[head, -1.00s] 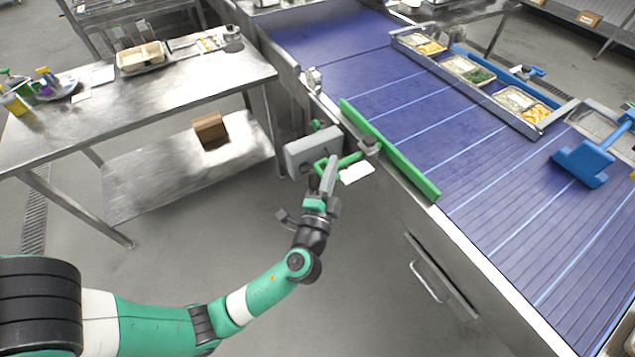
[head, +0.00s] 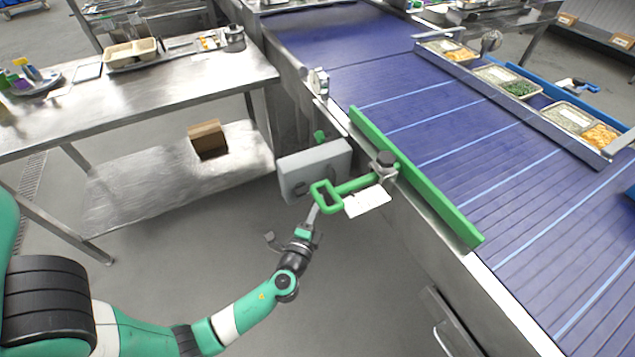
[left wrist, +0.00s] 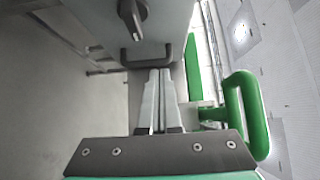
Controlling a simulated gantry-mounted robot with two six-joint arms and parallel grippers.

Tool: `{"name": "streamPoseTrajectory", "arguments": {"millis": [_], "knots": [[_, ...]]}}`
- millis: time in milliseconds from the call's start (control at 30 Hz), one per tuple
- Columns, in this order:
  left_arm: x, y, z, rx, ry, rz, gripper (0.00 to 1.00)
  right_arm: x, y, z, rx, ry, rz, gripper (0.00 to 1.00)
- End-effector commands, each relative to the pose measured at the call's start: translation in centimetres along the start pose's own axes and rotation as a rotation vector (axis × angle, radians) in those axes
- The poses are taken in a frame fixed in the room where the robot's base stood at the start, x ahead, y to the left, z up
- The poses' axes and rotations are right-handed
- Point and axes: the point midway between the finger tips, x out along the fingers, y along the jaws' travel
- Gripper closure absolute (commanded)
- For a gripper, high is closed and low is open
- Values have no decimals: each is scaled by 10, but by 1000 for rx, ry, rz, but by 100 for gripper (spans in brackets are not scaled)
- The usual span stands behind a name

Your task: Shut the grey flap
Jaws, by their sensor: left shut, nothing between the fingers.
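A grey box-like panel (head: 312,166), which appears to be the grey flap, is at the left side of the conveyor. In the left wrist view its grey face (left wrist: 85,22) carries a dark knob (left wrist: 133,15) and a black bar handle (left wrist: 147,54). I cannot tell how far open it is. My left gripper (head: 315,208) is just below the panel, near a green loop handle (head: 325,199). In the left wrist view the left gripper (left wrist: 159,72) has its fingers together and empty, pointing toward the black handle. Whether they touch it is unclear. My right gripper is out of view.
The green loop handle also stands right of my fingers in the left wrist view (left wrist: 258,115). A green guide bar (head: 415,175) runs along the blue conveyor (head: 400,80). A steel table (head: 200,85) stands left, with a cardboard box (head: 207,138) on its shelf. Floor below is clear.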

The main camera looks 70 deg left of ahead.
Motion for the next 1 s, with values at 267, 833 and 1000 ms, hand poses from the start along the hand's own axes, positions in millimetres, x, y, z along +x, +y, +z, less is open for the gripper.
{"name": "streamPoseTrajectory", "arguments": {"millis": [267,833,1000], "knots": [[57,1,9,0,-5,1,100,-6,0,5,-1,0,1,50],[76,1,28,-1,0,1,100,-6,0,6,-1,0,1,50],[76,1,26,-1,6,1,100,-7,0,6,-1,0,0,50]]}}
